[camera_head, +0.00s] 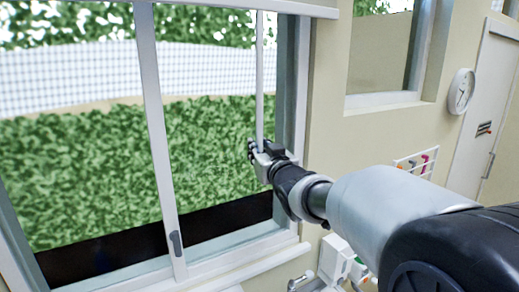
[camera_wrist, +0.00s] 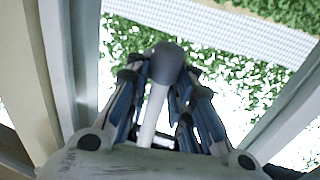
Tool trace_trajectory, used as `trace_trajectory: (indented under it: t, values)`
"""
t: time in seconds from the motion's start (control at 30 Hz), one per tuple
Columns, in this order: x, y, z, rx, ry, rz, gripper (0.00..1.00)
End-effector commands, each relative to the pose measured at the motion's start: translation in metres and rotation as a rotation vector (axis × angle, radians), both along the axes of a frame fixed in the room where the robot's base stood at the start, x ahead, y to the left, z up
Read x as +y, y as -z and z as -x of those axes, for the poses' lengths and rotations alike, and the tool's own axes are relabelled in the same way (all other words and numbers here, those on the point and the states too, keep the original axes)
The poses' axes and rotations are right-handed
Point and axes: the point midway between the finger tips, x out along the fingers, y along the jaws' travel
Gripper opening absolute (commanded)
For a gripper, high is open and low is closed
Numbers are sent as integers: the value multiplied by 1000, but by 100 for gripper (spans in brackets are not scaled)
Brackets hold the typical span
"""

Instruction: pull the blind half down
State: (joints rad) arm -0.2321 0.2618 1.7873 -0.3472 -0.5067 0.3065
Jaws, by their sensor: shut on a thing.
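The blind shows only as a pale strip (camera_head: 300,8) across the top of the window; its upper part is out of frame. A thin pale wand (camera_head: 259,75) hangs down from it in front of the right pane. My gripper (camera_head: 256,150) is shut around the wand's lower part, near the right window frame. In the wrist view, the wand (camera_wrist: 152,115) with its dark rounded end (camera_wrist: 167,62) sits between the fingers of my gripper (camera_wrist: 164,85).
The window has a pale upright bar (camera_head: 158,130) with a grey latch (camera_head: 175,243). A sill (camera_head: 240,268) runs below. To the right are a wall clock (camera_head: 461,91), a door (camera_head: 490,110) and a small wall rack (camera_head: 416,162). A hedge and lattice fence show outside.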

Motion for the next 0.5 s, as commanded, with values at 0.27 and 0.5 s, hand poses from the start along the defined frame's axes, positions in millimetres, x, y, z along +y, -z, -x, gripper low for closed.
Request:
trace_trajectory:
  t: [0.27,0.5]
  values:
    - [-1,82,0,7,1,2,0]
    - [-1,149,0,9,2,2,0]
